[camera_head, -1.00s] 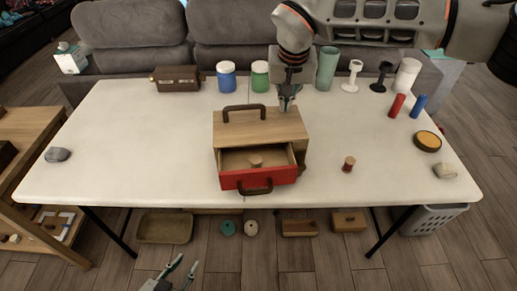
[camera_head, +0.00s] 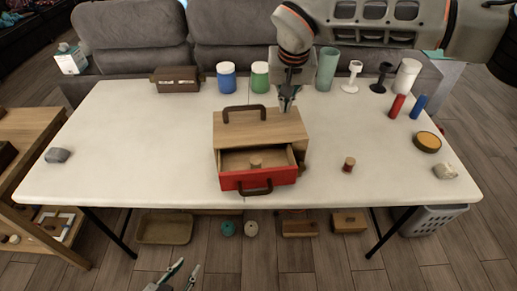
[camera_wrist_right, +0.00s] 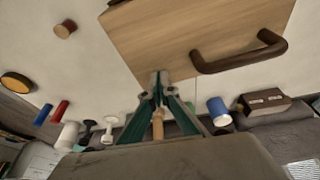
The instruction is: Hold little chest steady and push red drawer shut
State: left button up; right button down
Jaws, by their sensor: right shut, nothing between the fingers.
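The little chest (camera_head: 285,128) is a light wood box with a brown handle (camera_head: 244,113) on top, standing mid-table. Its red drawer (camera_head: 238,181) is pulled out toward me, with a brown handle on its front. A small wooden peg (camera_head: 256,162) stands in the drawer. My right gripper (camera_head: 286,106) is shut and empty at the chest's back edge. In the right wrist view its tips (camera_wrist_right: 158,78) overlap the edge of the chest top (camera_wrist_right: 165,35); contact is unclear. My left gripper (camera_head: 190,263) is open and empty at the bottom, in front of the table.
The table (camera_head: 120,150) is clear left of the chest. A small red-and-wood cylinder (camera_head: 348,164) stands to its right. A brown box (camera_head: 176,79), blue jar (camera_head: 226,76), green jar (camera_head: 260,75) and several other items line the back. A grey stone (camera_head: 57,155) lies far left.

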pick_arm(q)
jog(key=shift+w+r, duration=0.15)
jog(key=shift+w, duration=0.2)
pick_arm(e)
jog(key=shift+f, duration=0.45)
pick_arm(q)
jog(key=shift+s, duration=0.1)
pick_arm(e)
jog(key=shift+f, duration=0.3)
pick_arm(q)
jog(key=shift+s, duration=0.15)
